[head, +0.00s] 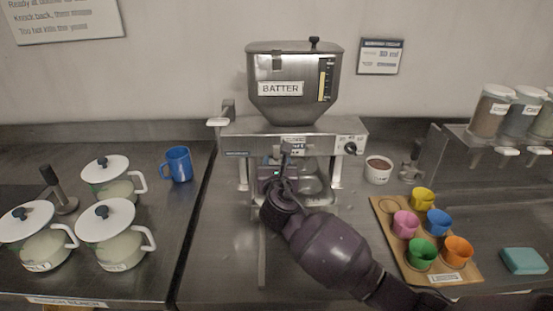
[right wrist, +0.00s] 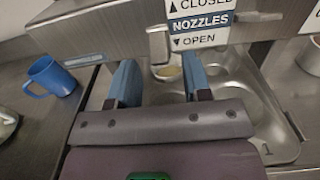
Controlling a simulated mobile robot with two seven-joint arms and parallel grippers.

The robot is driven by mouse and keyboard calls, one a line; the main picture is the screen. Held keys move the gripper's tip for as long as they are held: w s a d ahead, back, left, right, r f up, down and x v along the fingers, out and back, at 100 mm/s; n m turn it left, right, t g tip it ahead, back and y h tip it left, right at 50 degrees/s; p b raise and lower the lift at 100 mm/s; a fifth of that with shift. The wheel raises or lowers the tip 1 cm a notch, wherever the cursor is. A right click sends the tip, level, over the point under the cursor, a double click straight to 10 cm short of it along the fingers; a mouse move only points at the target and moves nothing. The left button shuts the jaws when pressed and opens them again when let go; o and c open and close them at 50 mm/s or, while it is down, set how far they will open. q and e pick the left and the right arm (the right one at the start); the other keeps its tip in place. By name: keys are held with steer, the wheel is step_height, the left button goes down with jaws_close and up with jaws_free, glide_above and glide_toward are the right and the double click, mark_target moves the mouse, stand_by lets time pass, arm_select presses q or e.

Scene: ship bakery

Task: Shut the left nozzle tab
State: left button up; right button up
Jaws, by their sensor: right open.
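The batter machine (head: 293,85) has a steel hopper on a body with a nozzle label. In the right wrist view the nozzle label (right wrist: 205,18) reads closed with an up arrow and open with a down arrow. A pale metal tab, the left nozzle tab (right wrist: 158,44), hangs low just left of that label. A second tab (right wrist: 258,16) sticks out on the label's right, higher up. My right gripper (right wrist: 160,78) is open, its two blue fingers below the left tab, one to each side; contact cannot be told. In the head view my right gripper (head: 285,160) hides the tabs. My left gripper is out of view.
A steel tray (right wrist: 245,85) lies under the nozzles. A blue mug (head: 178,164) and white lidded pots (head: 115,221) stand left. A ramekin (head: 378,170) and a wooden board (head: 390,232) with coloured cups are right.

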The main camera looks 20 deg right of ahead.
mark_target(276, 153)
steer(key=shift+x, duration=1.35)
jaws_close()
